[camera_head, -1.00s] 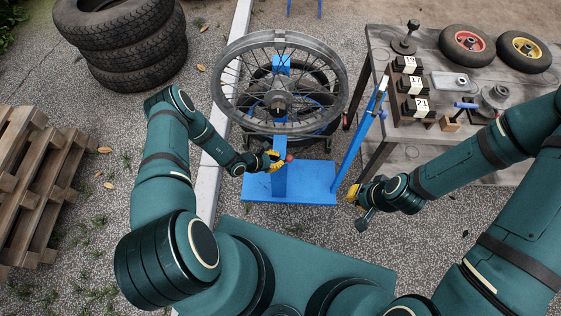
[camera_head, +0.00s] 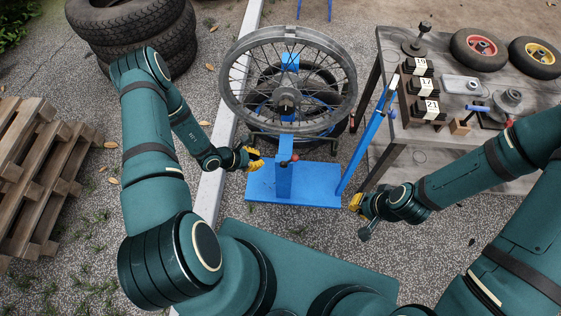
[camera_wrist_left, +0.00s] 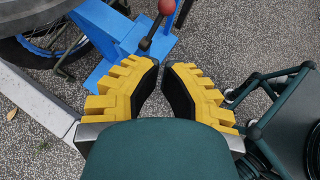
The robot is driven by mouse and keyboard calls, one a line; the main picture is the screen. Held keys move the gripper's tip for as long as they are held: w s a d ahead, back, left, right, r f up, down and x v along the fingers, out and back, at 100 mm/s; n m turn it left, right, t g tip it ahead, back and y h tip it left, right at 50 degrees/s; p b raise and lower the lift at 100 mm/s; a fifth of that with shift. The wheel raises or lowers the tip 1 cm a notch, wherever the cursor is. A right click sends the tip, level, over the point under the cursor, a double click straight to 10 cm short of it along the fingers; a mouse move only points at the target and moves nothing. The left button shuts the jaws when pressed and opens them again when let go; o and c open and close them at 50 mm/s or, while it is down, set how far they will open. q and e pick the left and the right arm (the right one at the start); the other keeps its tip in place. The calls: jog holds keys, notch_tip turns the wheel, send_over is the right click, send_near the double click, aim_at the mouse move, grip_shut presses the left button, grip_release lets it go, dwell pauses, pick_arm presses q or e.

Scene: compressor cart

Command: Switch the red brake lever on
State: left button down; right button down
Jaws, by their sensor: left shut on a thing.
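The red brake lever (camera_head: 287,161) is a short dark bar with a red ball at its end, on the blue stand (camera_head: 320,184). In the left wrist view the lever's red ball (camera_wrist_left: 166,7) shows at the top, beyond the fingertips. My left gripper (camera_head: 257,155) has yellow fingers and is left of the lever, apart from it. In the left wrist view its fingertips (camera_wrist_left: 161,64) are close together, with a narrow gap and nothing visible held. My right gripper (camera_head: 356,203) is right of the stand; its finger opening is not clear.
A spoked wheel (camera_head: 288,80) is mounted on the stand. A workbench (camera_head: 390,45) with numbered black blocks and small wheels is at the right. Stacked tyres (camera_head: 135,35) and a wooden pallet (camera_head: 40,180) are at the left. A pale kerb (camera_head: 212,190) runs beside the stand.

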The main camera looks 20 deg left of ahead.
pick_arm(q)
jog(key=b, duration=0.2)
send_near(291, 159)
notch_tip(291, 159, down, 3)
jog(key=w+d, duration=0.3)
jog(key=shift+f, duration=0.35)
jog(key=shift+w+d, duration=0.3)
jog(key=shift+w, duration=0.05)
jog(key=shift+w+d+f+b, duration=0.2)
jog(key=shift+w+d+b, duration=0.15)
jog(key=shift+d, duration=0.45)
jog(key=shift+a, duration=0.1)
